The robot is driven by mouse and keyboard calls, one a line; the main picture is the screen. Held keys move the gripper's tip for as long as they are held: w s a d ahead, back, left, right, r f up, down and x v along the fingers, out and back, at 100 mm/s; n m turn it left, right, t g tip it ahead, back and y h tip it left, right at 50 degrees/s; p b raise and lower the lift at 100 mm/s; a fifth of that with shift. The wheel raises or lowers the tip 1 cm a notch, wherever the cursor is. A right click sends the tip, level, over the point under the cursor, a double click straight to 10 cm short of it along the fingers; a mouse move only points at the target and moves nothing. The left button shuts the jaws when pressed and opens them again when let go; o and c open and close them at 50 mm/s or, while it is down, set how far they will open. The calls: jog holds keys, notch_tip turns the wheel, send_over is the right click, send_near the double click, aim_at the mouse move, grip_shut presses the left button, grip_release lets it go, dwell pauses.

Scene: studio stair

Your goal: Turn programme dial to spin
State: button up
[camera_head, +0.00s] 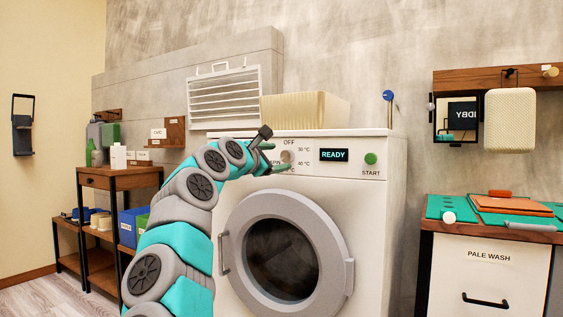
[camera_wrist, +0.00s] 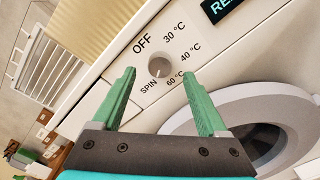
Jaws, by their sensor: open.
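The programme dial (camera_wrist: 159,67) is a round grey knob on the white front panel of the washing machine (camera_head: 384,200). The wrist view shows OFF, 30 °C, 40 °C, 60 °C and SPIN printed around it. A small pale mark shows at the knob's lower edge, towards the SPIN side; its exact setting is hard to tell. My gripper (camera_wrist: 159,74) is open and empty, with its green fingers either side of the dial in that view. In the head view the dial (camera_head: 286,156) appears close to my fingertips; I cannot tell whether they touch it.
A display (camera_head: 334,155) reads READY, with a green START button (camera_head: 371,158) to its right. The round door (camera_head: 284,250) is below the panel. A cream ribbed box (camera_head: 306,109) stands on top. A cabinet marked PALE WASH (camera_head: 490,275) stands at the right.

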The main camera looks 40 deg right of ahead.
jog(key=shift+b+v, duration=0.45)
jog(key=shift+v, duration=1.5)
